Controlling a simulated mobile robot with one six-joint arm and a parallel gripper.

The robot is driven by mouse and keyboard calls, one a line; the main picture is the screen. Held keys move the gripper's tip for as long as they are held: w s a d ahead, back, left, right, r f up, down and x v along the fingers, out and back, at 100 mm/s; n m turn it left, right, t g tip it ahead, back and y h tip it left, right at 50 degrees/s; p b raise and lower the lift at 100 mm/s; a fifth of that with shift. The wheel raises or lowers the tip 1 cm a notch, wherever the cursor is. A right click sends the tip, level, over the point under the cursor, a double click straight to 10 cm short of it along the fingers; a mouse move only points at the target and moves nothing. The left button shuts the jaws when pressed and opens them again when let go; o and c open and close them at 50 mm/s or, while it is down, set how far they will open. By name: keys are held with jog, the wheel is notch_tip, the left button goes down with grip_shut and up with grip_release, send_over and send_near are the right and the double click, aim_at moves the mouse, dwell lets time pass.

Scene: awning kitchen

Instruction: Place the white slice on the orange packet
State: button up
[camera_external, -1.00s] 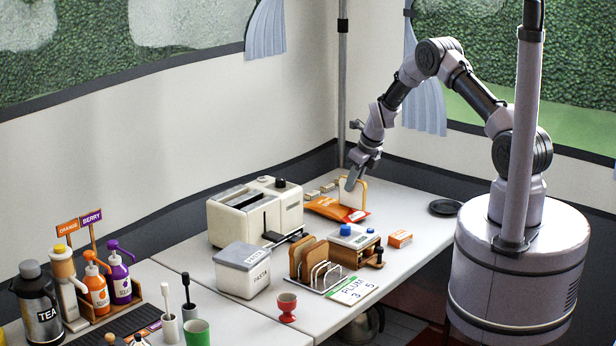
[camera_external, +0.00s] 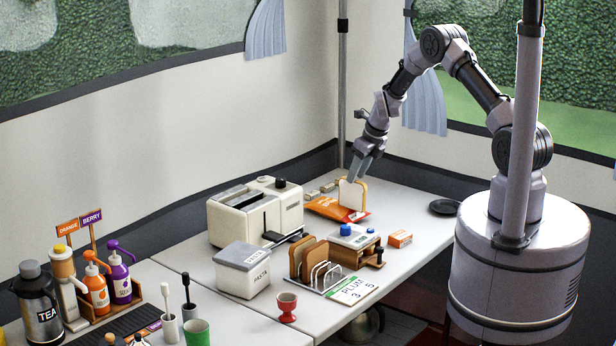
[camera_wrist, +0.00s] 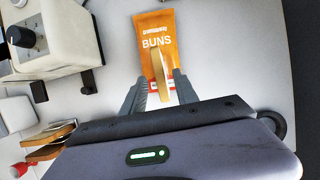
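The white slice (camera_external: 352,195), white-faced with a brown crust, stands upright on the orange packet (camera_external: 324,207) at the far end of the counter. In the wrist view the slice (camera_wrist: 159,72) shows edge-on, over the lower part of the packet (camera_wrist: 155,27), which reads "BUNS". My gripper (camera_external: 359,178) is just above the slice's top edge. In the wrist view my gripper (camera_wrist: 160,78) has its fingers apart, one on each side of the slice, with visible gaps. The slice's bottom edge is partly hidden.
A cream toaster (camera_external: 255,212) stands left of the packet. A toast rack with brown slices (camera_external: 313,258), a wooden box with a blue knob (camera_external: 352,238) and a small orange box (camera_external: 399,239) are nearer. A dark round dish (camera_external: 444,207) lies right, with clear counter between.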

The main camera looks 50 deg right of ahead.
jog(key=s+a+r+n+p, duration=0.1)
jog(key=s+a+r+n, duration=0.35)
jog(key=r, duration=0.45)
jog(key=s+a+r+n+t+y, duration=0.1)
jog(key=s+a+r+n, duration=0.35)
jog(key=r, duration=0.45)
jog(key=s+a+r+n+p, duration=0.1)
jog(key=s+a+r+n, duration=0.35)
jog(key=r, duration=0.45)
jog(key=s+a+r+n, duration=0.2)
jog(key=s+a+n, duration=0.2)
jog(key=s+n, duration=0.5)
jog(key=s+a+r+n+y, duration=0.1)
jog(key=s+a+n, duration=0.3)
jog(key=s+n, duration=0.5)
jog(key=s, duration=0.4)
jog(key=shift+a+r, duration=0.2)
jog(key=shift+r, duration=0.2)
jog(key=shift+s+b, duration=0.1)
jog(key=shift+b, duration=0.2)
